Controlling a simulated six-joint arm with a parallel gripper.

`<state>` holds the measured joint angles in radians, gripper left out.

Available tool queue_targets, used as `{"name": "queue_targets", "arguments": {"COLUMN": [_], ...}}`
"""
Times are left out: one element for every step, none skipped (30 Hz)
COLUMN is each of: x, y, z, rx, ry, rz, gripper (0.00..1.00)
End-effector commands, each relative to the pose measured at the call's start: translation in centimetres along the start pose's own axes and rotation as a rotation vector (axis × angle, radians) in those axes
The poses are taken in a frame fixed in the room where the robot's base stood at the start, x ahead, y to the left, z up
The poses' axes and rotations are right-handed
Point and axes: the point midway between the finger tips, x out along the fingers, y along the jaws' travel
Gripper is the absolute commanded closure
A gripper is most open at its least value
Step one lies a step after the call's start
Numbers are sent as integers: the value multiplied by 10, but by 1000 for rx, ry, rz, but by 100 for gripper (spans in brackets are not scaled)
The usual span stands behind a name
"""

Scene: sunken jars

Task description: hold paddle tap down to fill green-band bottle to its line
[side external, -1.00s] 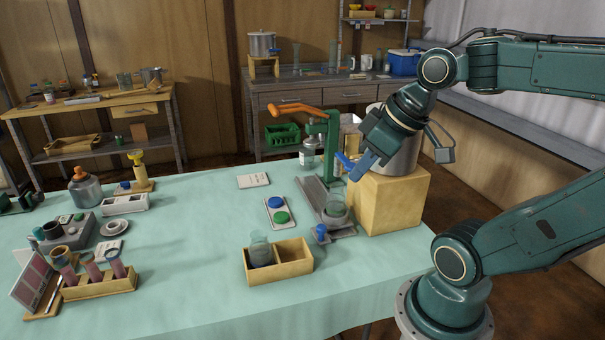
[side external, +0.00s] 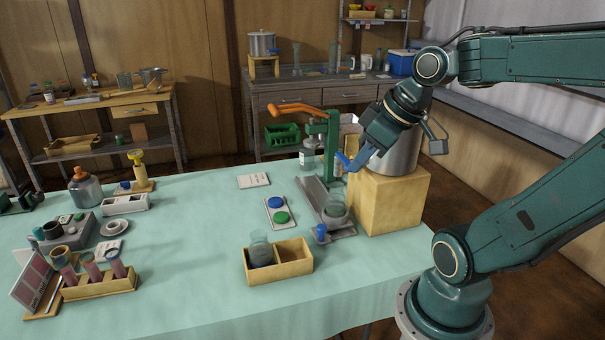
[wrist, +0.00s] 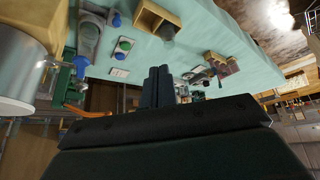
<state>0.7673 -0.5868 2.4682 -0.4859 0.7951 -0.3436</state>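A large metal pot (side external: 402,150) stands on a wooden block, with a blue paddle tap (side external: 343,159) at its left side. The tap also shows in the wrist view (wrist: 81,65). A clear jar (side external: 336,209) stands on the grey tray below the tap. Another clear jar (side external: 261,250) with dark contents stands in the left compartment of a wooden box. I cannot make out a green band or fill line on either.
A green stand (side external: 333,150) with an orange lever (side external: 300,109) rises behind the tray. A blue knob (side external: 320,232) sits in front of it. A plate with blue and green discs (side external: 280,217) lies to the left.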

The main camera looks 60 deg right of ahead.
Motion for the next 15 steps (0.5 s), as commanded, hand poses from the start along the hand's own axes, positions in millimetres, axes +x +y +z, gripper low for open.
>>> {"name": "queue_targets", "arguments": {"x": [0, 1, 1, 1, 1, 2, 2, 2, 2, 3, 3, 3, 4, 4, 4], "y": [2, 3, 4, 6, 6, 8, 9, 10, 11, 12, 13, 14, 15, 16, 17], "z": [0, -1, -1, -2, -2, -2, -3, -3, -4, -4, -4, -4, -5, -5, -5], "rx": [1, 0, 0, 0, 0, 0, 0, -1, -1, -2, -2, -2, -2, -2, -2], "ry": [1, 1, 2, 3, 3, 4, 4, 5, 5, 6, 6, 6, 6, 6, 6], "rz": [1, 1, 2, 2, 2, 2, 2, 2, 3, 4, 4, 4, 5, 5, 5], "gripper": [100, 100, 100, 100, 100, 100, 100, 100, 100, 100, 100, 100, 100, 100, 100]}}
